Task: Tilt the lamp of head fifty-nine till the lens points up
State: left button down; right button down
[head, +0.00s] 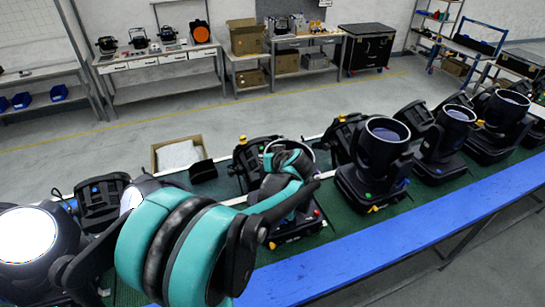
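Several black moving-head lamps stand in a row on the green-topped bench (420,205); no number is legible, so I cannot tell which is head fifty-nine. My teal and black arm reaches from the lower left over the middle lamp (272,150) and hides much of it. That lamp's round rim shows at the top, tilted upward. The arm's far end is at this lamp, but its fingers cannot be made out, nor whether they touch it. The lamp to its right (384,158) has its lens facing up. A left lamp (28,238) shows a bright white lens. No second gripper shows.
A blue rail (370,248) runs along the bench's near edge. More lamps (445,135) stand close together to the right. An open cardboard box (178,155) lies behind the bench. Worktables (160,68) and a black case (368,48) line the back wall, with clear floor before them.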

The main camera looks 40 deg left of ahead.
pick_arm(q)
jog(key=shift+s+a+f, duration=0.3)
jog(key=shift+f, duration=0.05)
jog(key=shift+a, duration=0.1)
jog(key=c, duration=1.6)
grip_release()
jog(key=shift+s, duration=0.1)
jog(key=shift+c, duration=0.2)
jog(key=shift+a, duration=0.15)
jog(key=shift+d, duration=0.2)
jog(key=v, duration=1.1)
jog(key=shift+s+d+r, duration=0.2)
jog(key=shift+d, duration=0.05)
